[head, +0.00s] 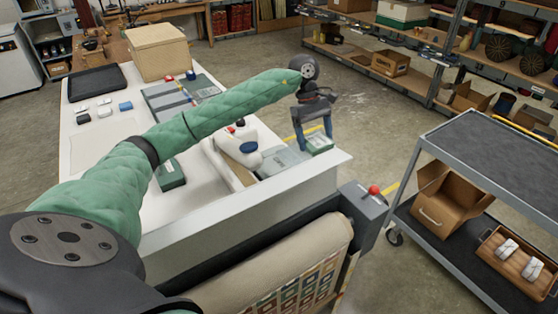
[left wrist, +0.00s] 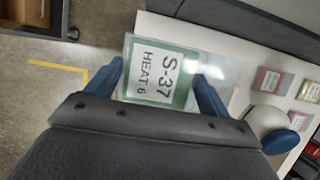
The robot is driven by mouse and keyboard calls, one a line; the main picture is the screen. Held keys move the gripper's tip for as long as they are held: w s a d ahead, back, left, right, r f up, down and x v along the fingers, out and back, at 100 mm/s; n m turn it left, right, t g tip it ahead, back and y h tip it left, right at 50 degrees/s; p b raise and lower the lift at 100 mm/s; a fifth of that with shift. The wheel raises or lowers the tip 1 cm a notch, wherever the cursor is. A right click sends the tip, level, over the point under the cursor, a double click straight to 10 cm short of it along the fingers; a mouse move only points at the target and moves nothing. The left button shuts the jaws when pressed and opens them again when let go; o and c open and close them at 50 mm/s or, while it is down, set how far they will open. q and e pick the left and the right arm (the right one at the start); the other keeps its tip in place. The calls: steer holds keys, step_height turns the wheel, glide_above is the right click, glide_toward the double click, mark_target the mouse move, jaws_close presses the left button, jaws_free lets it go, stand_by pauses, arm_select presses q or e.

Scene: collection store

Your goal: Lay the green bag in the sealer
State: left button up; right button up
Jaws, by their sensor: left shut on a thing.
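My left gripper (head: 315,140) is shut on the green bag (head: 320,146), near the right end of the white table. In the left wrist view the green bag (left wrist: 185,96) lies between the blue fingers of my left gripper (left wrist: 158,72). Its clear cover has a white label reading "S-37 HEAT 6". My right gripper is out of view.
A grey cart (head: 500,150) with a carton (head: 445,205) stands right. Open floor lies between table and shelves.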

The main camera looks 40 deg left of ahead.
arm_select(q)
steer(key=a+f, duration=0.2)
steer(key=a, duration=0.1)
steer(key=a+f, duration=0.2)
steer(key=a, duration=0.2)
steer(key=a+f, duration=0.2)
steer(key=a, duration=0.2)
steer(key=shift+w+a+f, duration=0.1)
steer(key=shift+w+f, duration=0.15)
steer(key=shift+f, duration=0.15)
step_height(320, 180, down, 3)
steer(key=shift+f+p, duration=0.15)
steer(key=shift+p, duration=0.4)
steer(key=shift+f, duration=0.3)
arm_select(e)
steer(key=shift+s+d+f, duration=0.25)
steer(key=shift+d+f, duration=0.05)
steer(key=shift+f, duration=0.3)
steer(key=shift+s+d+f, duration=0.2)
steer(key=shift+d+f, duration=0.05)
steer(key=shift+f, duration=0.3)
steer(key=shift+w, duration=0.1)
